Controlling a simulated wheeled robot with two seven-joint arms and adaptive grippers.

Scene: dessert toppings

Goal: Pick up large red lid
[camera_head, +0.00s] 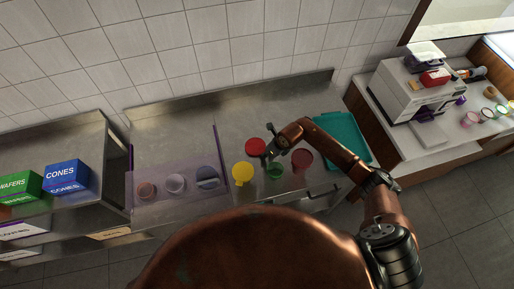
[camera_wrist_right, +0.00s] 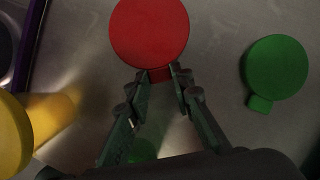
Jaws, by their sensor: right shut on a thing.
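The large red lid (camera_head: 255,146) is a flat round disc with a small tab. It also shows at the top of the right wrist view (camera_wrist_right: 149,32). My right gripper (camera_wrist_right: 159,76) is shut on the lid's tab, with a fingertip on each side of it. In the head view my right gripper (camera_head: 268,153) is at the lid's lower right edge, over the metal counter. I cannot tell whether the lid is clear of the surface. My left gripper is not in view.
A yellow lid (camera_head: 242,172) stands left of a green container (camera_head: 275,172); a dark red one (camera_head: 301,158) is at right. In the wrist view a round green lid (camera_wrist_right: 276,66) lies right. A teal tray (camera_head: 343,136) is at the counter's right end.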

